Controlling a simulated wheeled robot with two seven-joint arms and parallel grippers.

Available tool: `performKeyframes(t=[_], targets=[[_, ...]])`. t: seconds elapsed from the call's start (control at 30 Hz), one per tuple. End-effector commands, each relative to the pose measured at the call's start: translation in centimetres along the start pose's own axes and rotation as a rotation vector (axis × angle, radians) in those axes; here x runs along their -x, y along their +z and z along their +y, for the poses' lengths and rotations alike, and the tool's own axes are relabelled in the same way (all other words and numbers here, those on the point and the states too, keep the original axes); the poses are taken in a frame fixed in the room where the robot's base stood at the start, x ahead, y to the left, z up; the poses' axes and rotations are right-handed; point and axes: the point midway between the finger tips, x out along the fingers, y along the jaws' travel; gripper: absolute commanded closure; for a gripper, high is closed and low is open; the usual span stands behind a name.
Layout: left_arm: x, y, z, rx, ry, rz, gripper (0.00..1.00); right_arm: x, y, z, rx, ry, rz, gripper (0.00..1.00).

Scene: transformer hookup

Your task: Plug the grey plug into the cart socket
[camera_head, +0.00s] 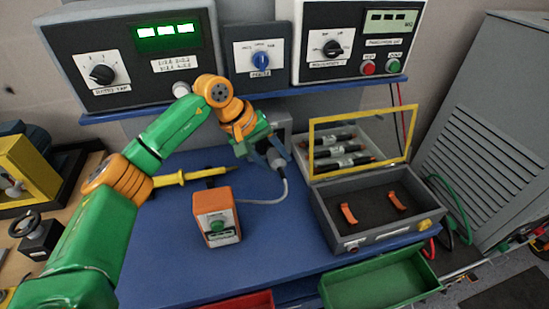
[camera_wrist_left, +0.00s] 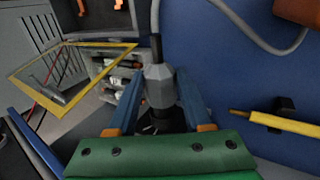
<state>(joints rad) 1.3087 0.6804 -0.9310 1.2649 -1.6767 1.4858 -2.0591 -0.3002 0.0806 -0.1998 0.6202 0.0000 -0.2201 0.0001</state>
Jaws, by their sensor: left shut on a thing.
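The grey plug (camera_head: 274,159) is held between the blue fingers of my left gripper (camera_head: 268,154), above the back of the blue cart top. In the left wrist view the grey plug (camera_wrist_left: 158,86) is between the fingers, with its dark cable end towards the top of the picture. A grey box (camera_head: 279,124), which may be the cart socket, stands just behind the gripper and is partly covered by it. A dark round part shows past the plug in the wrist view; I cannot tell whether the plug touches or enters it. My right gripper is not in view.
The plug's grey cable (camera_head: 262,201) runs to an orange-and-white box (camera_head: 216,216). A yellow probe (camera_head: 190,176) lies left of the gripper. An open case (camera_head: 375,237) with a yellow-framed lid (camera_head: 310,147) stands right. Instruments fill the shelf (camera_head: 330,91) above.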

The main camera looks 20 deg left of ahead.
Motion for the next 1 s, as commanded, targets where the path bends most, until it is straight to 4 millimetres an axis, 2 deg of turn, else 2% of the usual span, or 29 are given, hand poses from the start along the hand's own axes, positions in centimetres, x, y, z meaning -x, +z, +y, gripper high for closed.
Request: performKeyframes(t=[0.67,0.7,0.8,1.0], targets=[[0.1,-1.3,0.1,-0.001,0.002,0.001,0.99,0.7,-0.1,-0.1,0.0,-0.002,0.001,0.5],[0.1,-1.3,0.1,-0.001,0.002,0.001,0.39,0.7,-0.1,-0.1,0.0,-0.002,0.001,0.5],[0.1,-1.3,0.1,-0.001,0.002,0.001,0.15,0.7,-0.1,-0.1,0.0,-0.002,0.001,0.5],[0.0,-1.3,0.0,0.0,0.001,0.001,0.15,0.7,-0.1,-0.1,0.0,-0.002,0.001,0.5]])
